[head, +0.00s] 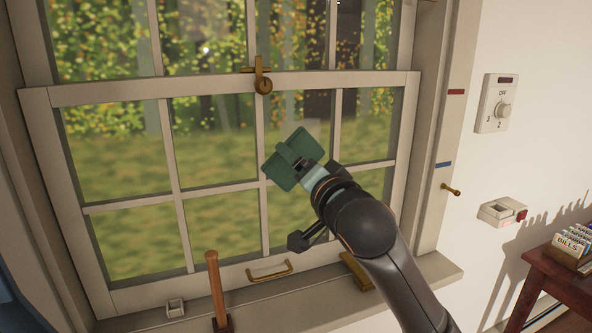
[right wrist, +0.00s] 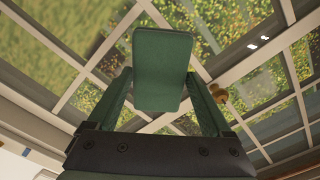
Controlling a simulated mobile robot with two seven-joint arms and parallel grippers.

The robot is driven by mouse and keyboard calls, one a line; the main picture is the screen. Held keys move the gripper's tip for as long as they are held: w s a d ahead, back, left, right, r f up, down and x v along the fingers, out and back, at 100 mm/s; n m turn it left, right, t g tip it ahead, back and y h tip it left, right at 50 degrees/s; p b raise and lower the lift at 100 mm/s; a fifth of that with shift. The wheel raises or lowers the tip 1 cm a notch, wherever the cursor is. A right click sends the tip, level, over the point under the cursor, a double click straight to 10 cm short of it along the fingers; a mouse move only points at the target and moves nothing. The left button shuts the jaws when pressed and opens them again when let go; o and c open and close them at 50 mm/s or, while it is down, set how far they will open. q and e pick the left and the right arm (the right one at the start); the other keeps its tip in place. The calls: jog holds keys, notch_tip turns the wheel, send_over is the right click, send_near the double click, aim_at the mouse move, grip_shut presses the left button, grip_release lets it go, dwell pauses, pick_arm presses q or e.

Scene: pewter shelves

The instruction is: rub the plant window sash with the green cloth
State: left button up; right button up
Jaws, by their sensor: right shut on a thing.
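The window's lower sash (head: 172,145) is a pale frame with a grid of panes, and it shows behind the gripper in the right wrist view (right wrist: 108,48). No potted plant is visible; blurred foliage shows outside. The green cloth (head: 307,143) is a flat, dark green piece, also seen in the right wrist view (right wrist: 162,70). My right gripper (head: 294,160) is shut on the cloth, in front of the sash's panes right of centre. I cannot tell whether the cloth touches the sash. My left gripper is not in view.
A brass latch (head: 262,82) tops the sash, and a brass pull (head: 268,270) is at its bottom. A wooden handle (head: 215,283) stands upright near the sill (head: 435,270). On the right are a dial (head: 497,103), a red-ended switch box (head: 503,211) and a table (head: 565,285) with a card box.

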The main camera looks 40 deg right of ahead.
jog(key=x, duration=0.3)
jog(key=shift+w, duration=0.25)
jog(key=shift+x, duration=0.95)
jog(key=shift+x, duration=0.95)
